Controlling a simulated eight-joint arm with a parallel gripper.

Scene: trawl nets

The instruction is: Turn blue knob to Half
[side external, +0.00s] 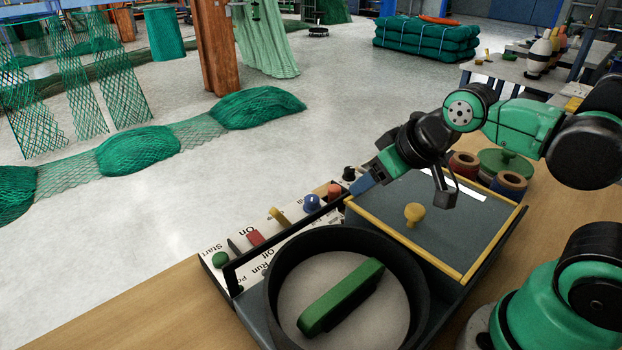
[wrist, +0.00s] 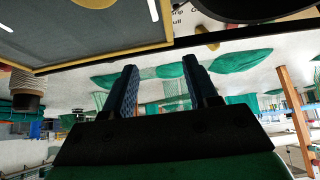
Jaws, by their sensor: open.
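The blue knob (side external: 312,202) sits upright on the white labelled strip of the control panel in the side external view, between a yellow lever (side external: 279,217) and an orange-red knob (side external: 334,191). My gripper (side external: 362,184) is to the right of the blue knob, above the panel's far end, and apart from it. In the wrist view my gripper (wrist: 162,78) has its two blue fingers spread with nothing between them. I cannot make out the blue knob in the wrist view. The label beside the knob is partly hidden in the side view.
A black guard rail (side external: 290,232) runs along the strip. A green knob (side external: 220,259), a red switch (side external: 254,237) and a black knob (side external: 349,173) share it. A round black tub (side external: 409,265) holds a green bar. A yellow-framed lid (side external: 460,225) bears a yellow knob (side external: 414,213).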

